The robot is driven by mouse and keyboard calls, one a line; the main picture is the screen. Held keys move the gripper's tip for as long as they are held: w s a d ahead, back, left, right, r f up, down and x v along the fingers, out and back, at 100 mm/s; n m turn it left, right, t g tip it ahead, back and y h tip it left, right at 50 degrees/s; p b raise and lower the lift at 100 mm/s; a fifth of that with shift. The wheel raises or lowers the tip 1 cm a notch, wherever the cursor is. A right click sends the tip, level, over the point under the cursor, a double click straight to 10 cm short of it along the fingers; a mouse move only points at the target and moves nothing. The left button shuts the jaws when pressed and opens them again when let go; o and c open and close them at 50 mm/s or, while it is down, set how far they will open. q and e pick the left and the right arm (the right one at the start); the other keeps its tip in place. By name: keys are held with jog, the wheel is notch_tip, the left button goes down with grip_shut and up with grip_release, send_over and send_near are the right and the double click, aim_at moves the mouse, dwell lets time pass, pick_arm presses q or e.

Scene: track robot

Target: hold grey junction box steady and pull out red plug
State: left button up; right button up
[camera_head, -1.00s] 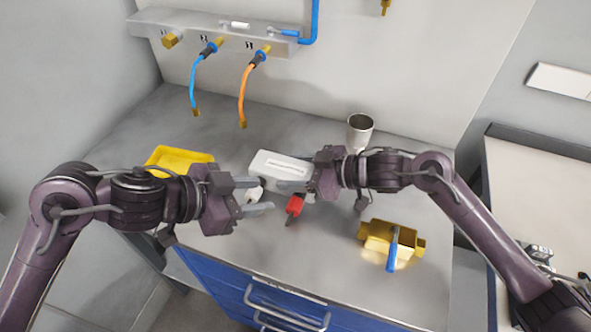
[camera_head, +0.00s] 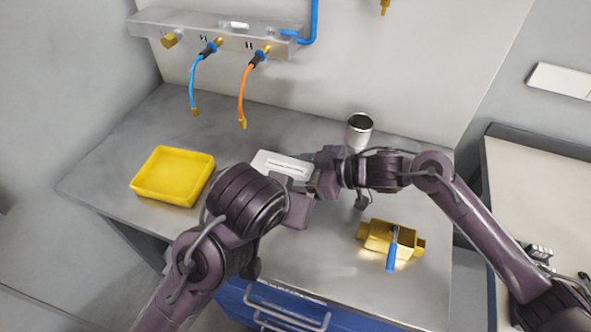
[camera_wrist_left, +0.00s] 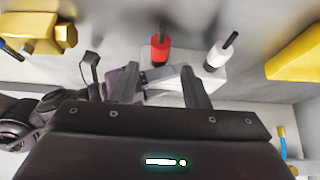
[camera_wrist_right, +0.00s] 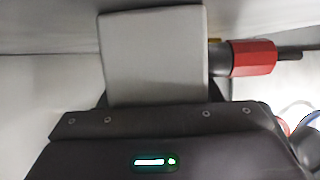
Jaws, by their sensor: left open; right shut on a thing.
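The grey junction box (camera_head: 285,164) lies on the bench, partly covered by my arms in the head view. My right gripper (camera_head: 304,186) is shut on its right end; the box's end face fills the middle of the right wrist view (camera_wrist_right: 155,50). The red plug (camera_wrist_right: 254,58) sticks out of the box's near side. In the left wrist view the red plug (camera_wrist_left: 160,48) shows just past my open left gripper (camera_wrist_left: 160,78), lined up between its fingertips. A white plug (camera_wrist_left: 216,56) sits beside it on the box. The head view hides both plugs and my left fingers.
A yellow tray (camera_head: 173,176) stands at the left of the bench. A brass-coloured holder (camera_head: 378,238) with a blue-handled tool (camera_head: 391,258) stands at the right. A metal cup (camera_head: 359,132) stands behind my right wrist. Blue and orange hoses hang at the back.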

pick_arm(q)
jog(key=shift+x, duration=4.4)
grip_shut()
